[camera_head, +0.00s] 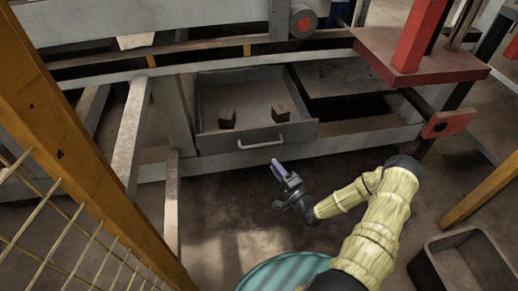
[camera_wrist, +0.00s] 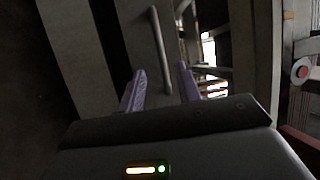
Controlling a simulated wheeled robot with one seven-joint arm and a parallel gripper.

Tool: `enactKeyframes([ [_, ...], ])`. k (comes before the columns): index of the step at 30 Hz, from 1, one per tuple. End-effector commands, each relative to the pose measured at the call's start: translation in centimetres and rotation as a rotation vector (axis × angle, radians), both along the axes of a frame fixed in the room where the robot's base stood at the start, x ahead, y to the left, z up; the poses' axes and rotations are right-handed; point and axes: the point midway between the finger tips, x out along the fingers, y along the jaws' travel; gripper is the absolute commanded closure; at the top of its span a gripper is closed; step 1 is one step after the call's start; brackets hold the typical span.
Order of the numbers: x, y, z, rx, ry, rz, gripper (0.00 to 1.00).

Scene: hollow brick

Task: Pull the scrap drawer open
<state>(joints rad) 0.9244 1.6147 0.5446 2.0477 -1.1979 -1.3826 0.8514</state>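The scrap drawer (camera_head: 250,138) is a grey metal drawer under the bench in the head view. It stands open, its front panel out from the frame and its inside showing. Its pale bar handle (camera_head: 261,143) is on the front panel; in the wrist view the handle (camera_wrist: 161,45) runs up the picture ahead of my fingers. My gripper (camera_head: 278,168) is just in front of and below the handle in the head view. Its two purple fingers (camera_wrist: 160,80) are apart with nothing held. The handle's lower end appears in line with the gap between them; I cannot tell the depth.
Two brown blocks, a left one (camera_head: 227,118) and a right one (camera_head: 280,113), lie in the drawer. A yellow post (camera_head: 80,130) with wire mesh stands at the left. A dark open bin (camera_head: 465,262) is at the lower right. The floor before the drawer is clear.

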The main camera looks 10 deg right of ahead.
Motion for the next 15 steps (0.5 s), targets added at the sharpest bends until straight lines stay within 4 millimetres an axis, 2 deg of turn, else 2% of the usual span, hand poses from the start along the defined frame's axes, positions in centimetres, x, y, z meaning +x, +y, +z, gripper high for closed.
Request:
enactKeyframes([
  [15, 8.3, 3.5, 1.3, -0.003, -0.002, 0.001, 0.66],
])
